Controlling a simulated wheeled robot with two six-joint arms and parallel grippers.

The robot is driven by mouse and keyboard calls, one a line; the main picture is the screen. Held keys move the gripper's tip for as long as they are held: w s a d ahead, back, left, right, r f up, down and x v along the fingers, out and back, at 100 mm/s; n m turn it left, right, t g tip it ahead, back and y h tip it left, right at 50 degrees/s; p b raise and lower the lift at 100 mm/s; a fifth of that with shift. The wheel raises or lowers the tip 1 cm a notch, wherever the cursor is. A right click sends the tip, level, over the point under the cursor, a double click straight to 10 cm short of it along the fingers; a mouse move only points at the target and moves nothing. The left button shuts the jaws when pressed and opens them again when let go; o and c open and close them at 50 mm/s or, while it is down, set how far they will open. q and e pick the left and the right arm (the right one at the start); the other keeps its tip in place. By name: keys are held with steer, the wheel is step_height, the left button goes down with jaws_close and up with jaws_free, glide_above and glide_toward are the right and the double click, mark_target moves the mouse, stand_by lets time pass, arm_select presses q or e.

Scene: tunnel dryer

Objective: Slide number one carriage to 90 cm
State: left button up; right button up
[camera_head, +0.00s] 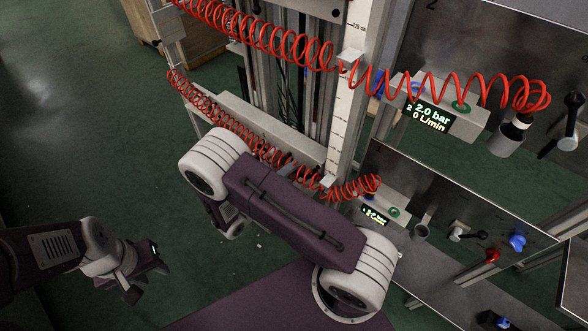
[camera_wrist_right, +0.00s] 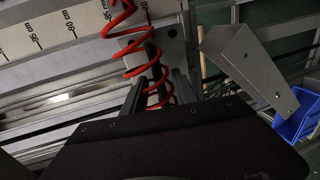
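The lower carriage (camera_head: 255,124), a grey bar with a red coiled hose, sits beside the upright white scale (camera_head: 345,115). I take it as number one, since the lower display (camera_head: 375,215) seems to read 1. A pale pointer block (camera_head: 328,181) is at the scale's lower part. In the right wrist view my right gripper (camera_wrist_right: 160,88) has its two dark fingers apart, with a dark upright rod (camera_wrist_right: 152,62) and red coil between them. I cannot tell whether they touch it. In the head view my right arm mostly hides that gripper. My left gripper (camera_head: 146,277) is open and empty at lower left.
The upper red hose (camera_head: 250,30) runs to a panel whose display (camera_head: 432,117) reads 2.0 bar. Valves and a blue knob (camera_head: 517,241) are on the lower right panel. In the wrist view a blue bin (camera_wrist_right: 298,120) stands at right. Floor at left is clear.

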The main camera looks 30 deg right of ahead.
steer(key=shift+w+d+f, duration=0.1)
steer(key=shift+w+d, duration=0.05)
steer(key=shift+d, duration=0.3)
jaws_close()
stand_by(1.1)
